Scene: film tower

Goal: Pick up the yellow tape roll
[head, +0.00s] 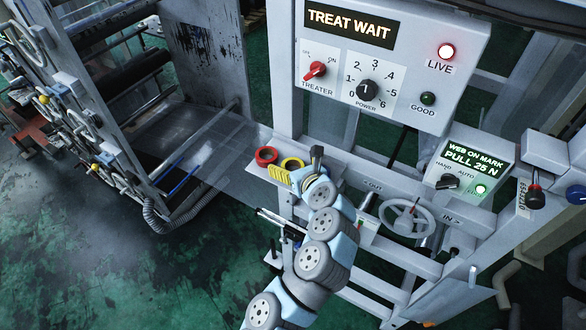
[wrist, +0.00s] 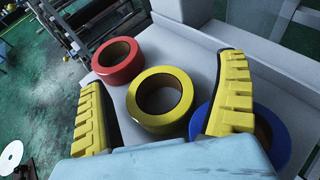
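The yellow tape roll (wrist: 148,122) lies flat on a light grey shelf (wrist: 190,45) in the wrist view, between and just beyond my fingertips. It also shows in the head view (head: 291,163), partly hidden by my gripper. My gripper (wrist: 163,100) is open, with one yellow padded finger on each side of the roll. My gripper also shows in the head view (head: 283,174) at the shelf.
A red tape roll (wrist: 118,62) lies left of the yellow one, close against it. A blue tape roll (wrist: 270,135) lies to the right, partly behind the right finger. A panel with a red switch (head: 315,70) stands above the shelf, and a handwheel (head: 407,217) is to the right.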

